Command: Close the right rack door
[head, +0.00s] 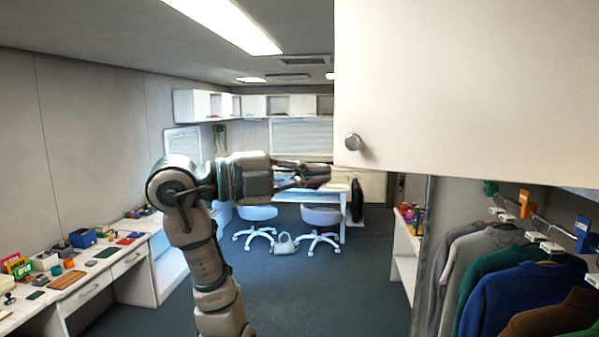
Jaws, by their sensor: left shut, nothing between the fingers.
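A large white door (470,85) with a round metal knob (354,142) fills the upper right of the head view, close to me. It stands above and in front of a rack of hanging clothes (510,285). My left gripper (328,174) is at the middle of the view, its fingers together and empty. The fingertips point right, a little below and left of the knob and near the door's lower left corner. I cannot tell whether they touch the door. My right gripper is not in view.
A long white desk with small items (95,262) runs along the left wall. White chairs (257,215) and a handbag (284,243) stand by a table further back. A shelf (404,256) stands left of the clothes. The dark floor (300,290) between is clear.

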